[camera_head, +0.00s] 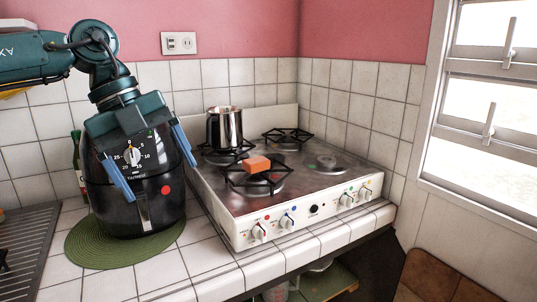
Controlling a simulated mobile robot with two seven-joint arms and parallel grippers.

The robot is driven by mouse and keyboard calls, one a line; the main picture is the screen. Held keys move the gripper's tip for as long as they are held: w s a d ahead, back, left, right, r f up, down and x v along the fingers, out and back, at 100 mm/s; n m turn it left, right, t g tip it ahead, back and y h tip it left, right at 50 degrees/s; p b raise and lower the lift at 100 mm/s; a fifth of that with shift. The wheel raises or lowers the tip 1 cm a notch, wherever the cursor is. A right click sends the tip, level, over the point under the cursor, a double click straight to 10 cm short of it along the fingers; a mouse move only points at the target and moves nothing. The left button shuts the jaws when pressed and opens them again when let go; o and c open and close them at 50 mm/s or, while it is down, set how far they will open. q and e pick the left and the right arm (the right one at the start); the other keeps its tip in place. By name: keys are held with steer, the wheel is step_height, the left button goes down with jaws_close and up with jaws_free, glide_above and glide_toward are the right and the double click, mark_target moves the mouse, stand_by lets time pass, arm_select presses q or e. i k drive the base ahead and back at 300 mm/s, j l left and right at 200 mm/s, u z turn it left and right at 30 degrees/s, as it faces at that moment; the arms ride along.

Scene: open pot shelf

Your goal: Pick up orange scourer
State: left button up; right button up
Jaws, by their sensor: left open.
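The orange scourer (257,164) is a small orange block. It lies on the black pan support of the front left burner of the stove (215,185). My left gripper (152,168) has two blue fingers spread wide apart. It hangs in front of the black air fryer in the picture, to the left of the scourer and apart from it. Nothing shows between its fingers except the air fryer behind. My right gripper is not in view.
A steel pot (225,128) stands on the back left burner. The black air fryer (140,200) stands on a round green mat (85,245). A green bottle (77,160) is at its left. The stove's right half holds no pots. A window (485,110) is at the right.

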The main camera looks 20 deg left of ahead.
mark_target(260, 163)
steer(key=i, duration=1.2)
